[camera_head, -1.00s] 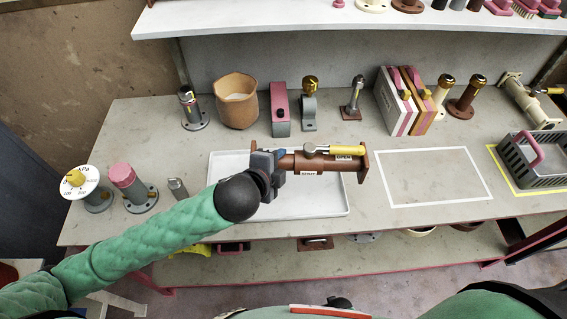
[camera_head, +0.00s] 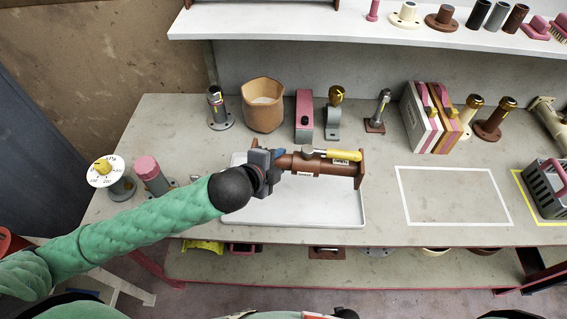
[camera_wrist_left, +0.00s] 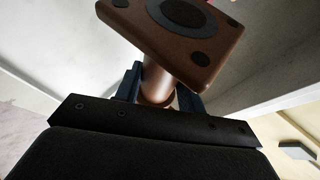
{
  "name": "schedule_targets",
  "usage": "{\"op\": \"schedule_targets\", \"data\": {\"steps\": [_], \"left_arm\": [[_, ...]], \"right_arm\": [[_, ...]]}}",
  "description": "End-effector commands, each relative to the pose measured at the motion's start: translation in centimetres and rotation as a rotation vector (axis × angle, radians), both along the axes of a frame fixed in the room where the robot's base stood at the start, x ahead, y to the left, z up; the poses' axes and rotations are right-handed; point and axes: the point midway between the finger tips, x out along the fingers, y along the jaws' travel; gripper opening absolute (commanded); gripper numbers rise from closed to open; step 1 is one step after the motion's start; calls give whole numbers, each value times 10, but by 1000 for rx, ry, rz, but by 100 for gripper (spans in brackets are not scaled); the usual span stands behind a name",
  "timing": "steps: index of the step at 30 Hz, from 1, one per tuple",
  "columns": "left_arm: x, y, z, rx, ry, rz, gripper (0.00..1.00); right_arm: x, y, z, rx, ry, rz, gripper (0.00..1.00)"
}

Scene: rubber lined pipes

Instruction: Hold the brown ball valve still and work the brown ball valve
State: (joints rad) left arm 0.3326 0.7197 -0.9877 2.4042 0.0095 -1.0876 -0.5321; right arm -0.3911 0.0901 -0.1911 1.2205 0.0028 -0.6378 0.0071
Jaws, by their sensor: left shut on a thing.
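The brown ball valve (camera_head: 322,167) is a brown pipe with a square end flange and a yellow-handled lever (camera_head: 332,154) lying along its top. It sits over the white tray (camera_head: 350,215) on the bench. My left gripper (camera_head: 274,162) is shut on the valve's left end. In the left wrist view the valve's square flange (camera_wrist_left: 185,35) shows close up, and its pipe runs between the two dark fingers of the gripper (camera_wrist_left: 160,88). My right gripper is not in view.
A white-outlined area (camera_head: 455,196) right of the tray is empty. A grey basket (camera_head: 548,190) stands further right.

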Motion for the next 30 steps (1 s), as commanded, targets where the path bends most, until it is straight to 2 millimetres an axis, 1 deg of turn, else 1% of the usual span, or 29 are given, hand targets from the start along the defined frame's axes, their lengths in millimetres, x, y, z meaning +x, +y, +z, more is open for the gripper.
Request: {"op": "schedule_targets", "data": {"steps": [18, 30], "left_arm": [[15, 34, 1, 0, -1, 1, 0], [16, 37, 1, -1, -2, 0, 0]], "right_arm": [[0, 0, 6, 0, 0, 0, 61], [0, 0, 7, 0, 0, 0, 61]]}}
